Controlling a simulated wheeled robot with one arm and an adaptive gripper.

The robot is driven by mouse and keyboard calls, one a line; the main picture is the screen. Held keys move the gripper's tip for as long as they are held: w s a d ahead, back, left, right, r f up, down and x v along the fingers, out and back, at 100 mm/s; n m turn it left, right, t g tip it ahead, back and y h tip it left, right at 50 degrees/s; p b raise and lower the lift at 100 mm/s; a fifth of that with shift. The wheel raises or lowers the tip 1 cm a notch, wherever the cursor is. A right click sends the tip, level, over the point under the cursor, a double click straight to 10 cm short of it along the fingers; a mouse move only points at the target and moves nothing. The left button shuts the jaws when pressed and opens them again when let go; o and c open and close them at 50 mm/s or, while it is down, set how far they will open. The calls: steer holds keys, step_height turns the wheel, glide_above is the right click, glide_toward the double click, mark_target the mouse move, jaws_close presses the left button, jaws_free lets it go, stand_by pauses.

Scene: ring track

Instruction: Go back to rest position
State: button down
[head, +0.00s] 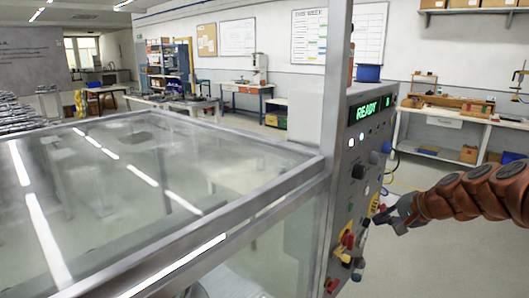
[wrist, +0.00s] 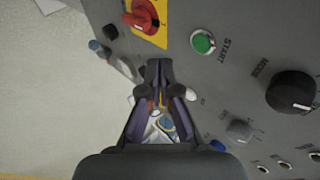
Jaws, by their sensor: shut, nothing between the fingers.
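My gripper (head: 383,217) is at the end of my orange-brown arm, close in front of the grey control panel (head: 357,165). In the wrist view my gripper (wrist: 158,66) has its fingertips together and empty, over the panel's lower edge. I cannot tell whether the tips touch the panel. Near them are a red switch on a yellow plate (wrist: 142,18), a green START button (wrist: 203,42) and a black MODE knob (wrist: 291,92). The panel's display (head: 370,110) reads READY in green.
A clear-walled enclosure (head: 165,185) with a metal frame fills the left and front, joined to the panel's post (head: 336,90). A white workbench (head: 460,118) stands against the back wall on the right. Floor to the right of the panel is open.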

steer(key=s+a+f+n+g+h, duration=0.1)
steer(key=s+a+f+n+g, duration=0.15)
steer(key=s+a, duration=0.65)
steer(key=s+a+f+n+g, duration=0.2)
steer(key=s+a+n+g, duration=0.2)
steer(key=s+a, duration=0.5)
steer(key=s+d+f+n+g+h, duration=0.1)
steer(key=s+d+f+h, duration=0.1)
steer(key=s, duration=0.9)
steer(key=s+d+f+n+g+h, duration=0.1)
steer(key=s+d+f+g+h, duration=0.1)
steer(key=s, duration=1)
steer(key=shift+s+d+f+n, duration=0.35)
steer(key=shift+d+f, duration=0.2)
steer(key=shift+f, duration=0.15)
